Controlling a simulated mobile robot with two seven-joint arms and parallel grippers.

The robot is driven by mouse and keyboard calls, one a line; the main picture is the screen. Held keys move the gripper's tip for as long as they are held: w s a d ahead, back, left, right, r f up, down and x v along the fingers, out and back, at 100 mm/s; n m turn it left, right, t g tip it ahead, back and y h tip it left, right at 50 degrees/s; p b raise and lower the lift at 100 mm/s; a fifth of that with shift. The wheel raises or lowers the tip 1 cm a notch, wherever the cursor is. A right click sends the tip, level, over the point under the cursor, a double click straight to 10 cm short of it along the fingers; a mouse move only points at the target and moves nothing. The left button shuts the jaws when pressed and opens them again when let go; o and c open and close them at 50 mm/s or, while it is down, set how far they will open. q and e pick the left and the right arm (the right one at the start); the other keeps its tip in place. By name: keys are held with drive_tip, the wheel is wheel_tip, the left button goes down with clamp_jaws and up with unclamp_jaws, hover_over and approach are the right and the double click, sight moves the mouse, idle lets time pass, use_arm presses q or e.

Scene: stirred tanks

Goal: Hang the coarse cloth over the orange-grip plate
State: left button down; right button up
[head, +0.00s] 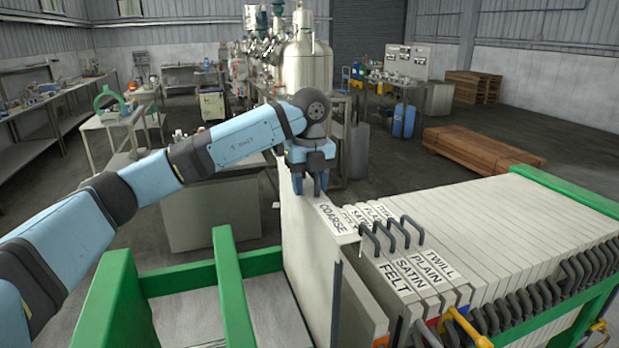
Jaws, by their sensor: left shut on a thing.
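My left gripper (313,182) is shut on the top far end of a pale grey sheet labelled COARSE, the coarse cloth (303,241). The cloth stands upright, its label (332,218) showing on the top edge, left of the other labelled cloths. Its lower part is partly hidden. An orange-yellow grip (466,327) shows at the near end of the plate stack, in front of the cloths marked PLAIN and TWILL; the body of its plate I cannot make out. My right gripper is out of view.
Cloths labelled FELT, SATIN, PLAIN and TWILL (437,256) stand close together to the right, with dark grey hooks (392,235) above them. Many pale plates (530,220) with dark grips fill the green frame (563,188). Green rails (231,285) stand at left.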

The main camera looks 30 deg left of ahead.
use_arm(q)
drive_tip(key=shift+f+b, duration=3.65)
drive_tip(key=shift+f, duration=4)
drive_tip(key=shift+w+d+r+p, duration=0.1)
drive_tip(key=shift+w+d+p, duration=0.15)
drive_tip(key=shift+w+d, duration=1.05)
drive_tip(key=shift+w+d+r+p, duration=0.1)
drive_tip(key=shift+w+d+p, duration=0.15)
drive_tip(key=shift+w+d, duration=1)
drive_tip(key=shift+w+f, duration=0.25)
drive_tip(key=shift+a+f+b, duration=0.1)
drive_tip(key=shift+f+b, duration=0.5)
drive_tip(key=shift+f, duration=1.4)
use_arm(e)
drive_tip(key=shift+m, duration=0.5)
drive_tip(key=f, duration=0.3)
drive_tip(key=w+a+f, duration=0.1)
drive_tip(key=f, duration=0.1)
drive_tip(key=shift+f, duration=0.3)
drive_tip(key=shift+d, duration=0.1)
